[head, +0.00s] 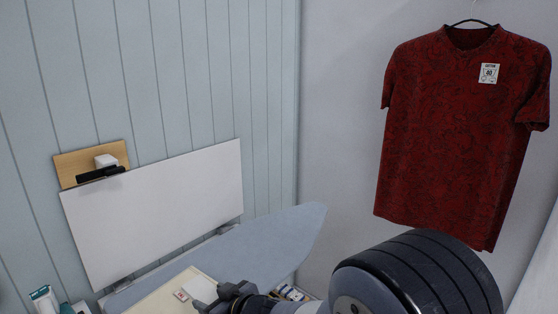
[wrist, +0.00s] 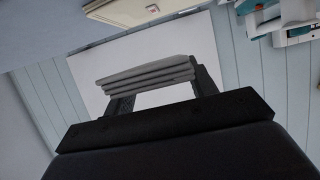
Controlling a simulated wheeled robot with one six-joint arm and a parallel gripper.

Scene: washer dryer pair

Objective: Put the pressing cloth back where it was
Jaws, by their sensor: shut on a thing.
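My gripper (head: 222,298) is low in the head view, over the ironing board (head: 275,240). It is shut on a folded pale cloth (head: 201,289), which I take to be the pressing cloth. In the wrist view the cloth (wrist: 148,74) shows as several stacked grey layers between the two dark fingers of my gripper (wrist: 162,92). A cream flat piece (head: 160,301) with a small red-and-white tag (head: 180,295) lies on the board beside the cloth. I cannot tell whether the cloth touches anything below it.
A large white panel (head: 155,212) stands behind the board against the blue plank wall. A wooden plate (head: 68,167) with a white block and a black bar is above it. A white-and-teal appliance (head: 45,298) is at the lower left. A red T-shirt (head: 455,135) hangs at the right.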

